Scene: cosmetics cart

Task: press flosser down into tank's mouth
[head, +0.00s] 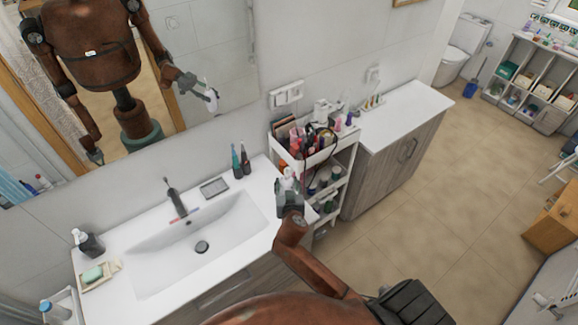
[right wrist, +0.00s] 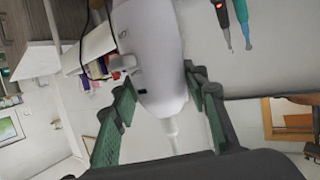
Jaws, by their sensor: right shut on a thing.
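The flosser is a white, rounded body with a thin nozzle. It fills the middle of the right wrist view (right wrist: 152,50), and its small white shape shows in the head view (head: 288,174). My right gripper (head: 290,192) is shut on it, with green-padded fingers on both sides in the right wrist view (right wrist: 160,95). In the head view it is near the right end of the sink counter, beside the cart. I cannot make out the tank or its mouth for certain.
A white cart (head: 338,158) crowded with cosmetics stands right of the sink counter (head: 140,262). Toothbrushes (head: 241,160) stand at the counter's back edge. A soap dispenser (head: 88,243) is at the left. A grey cabinet (head: 385,170) stands beyond the cart, with open floor on the right.

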